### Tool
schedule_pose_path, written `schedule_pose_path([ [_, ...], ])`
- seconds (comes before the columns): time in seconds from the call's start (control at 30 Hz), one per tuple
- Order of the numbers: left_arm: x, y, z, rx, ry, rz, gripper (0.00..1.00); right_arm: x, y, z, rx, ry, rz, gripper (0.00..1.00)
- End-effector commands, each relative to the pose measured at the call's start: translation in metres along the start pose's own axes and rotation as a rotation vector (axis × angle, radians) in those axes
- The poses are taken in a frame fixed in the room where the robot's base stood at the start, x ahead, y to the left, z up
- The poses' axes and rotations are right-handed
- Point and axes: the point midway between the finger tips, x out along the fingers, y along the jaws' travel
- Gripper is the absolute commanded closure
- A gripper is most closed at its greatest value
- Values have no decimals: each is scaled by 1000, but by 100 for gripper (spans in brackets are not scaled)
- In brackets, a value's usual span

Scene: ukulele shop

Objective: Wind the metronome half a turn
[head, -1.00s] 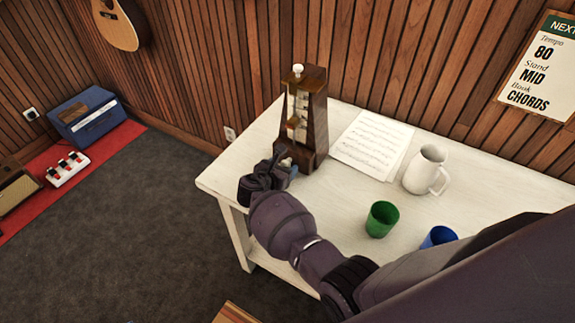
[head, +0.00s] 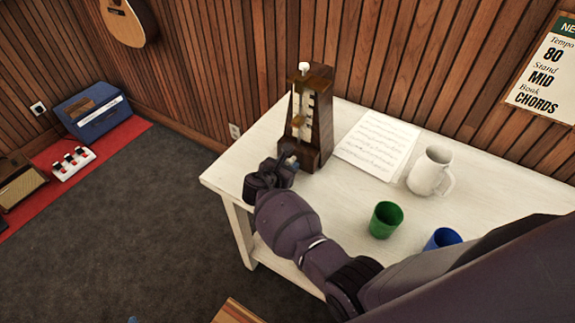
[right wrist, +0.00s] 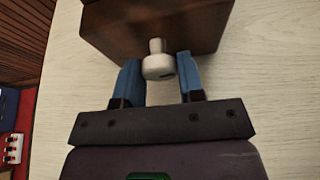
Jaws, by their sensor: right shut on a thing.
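The metronome (head: 318,125) is a dark brown wooden tapered case with a pale knob on top. It stands upright at the back left of the white table (head: 330,206). Its pendulum rod and brass weight show on the front. In the right wrist view, a small pale winding key (right wrist: 158,66) sticks out from the case (right wrist: 150,28). My right gripper (head: 289,163) is at the low front of the case. Its blue fingers (right wrist: 160,80) stand on either side of the key and are shut on it. My left gripper is out of view.
Sheet music (head: 377,146) lies right of the metronome. A white pitcher (head: 430,171), a green cup (head: 386,220) and a blue cup (head: 443,238) stand farther right. The wood-panelled wall is close behind. The table's left edge is near my gripper.

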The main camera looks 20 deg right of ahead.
Motion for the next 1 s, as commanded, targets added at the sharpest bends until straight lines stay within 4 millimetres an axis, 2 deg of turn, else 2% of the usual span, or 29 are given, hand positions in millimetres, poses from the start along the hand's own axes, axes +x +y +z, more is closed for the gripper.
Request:
schedule_pose_path([
  [0.6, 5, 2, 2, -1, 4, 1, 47, 2, -2, 0, 389, -3, 162, 88],
  [1.0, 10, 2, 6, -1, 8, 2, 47, 1, -2, 0, 518, -2, 215, 88],
])
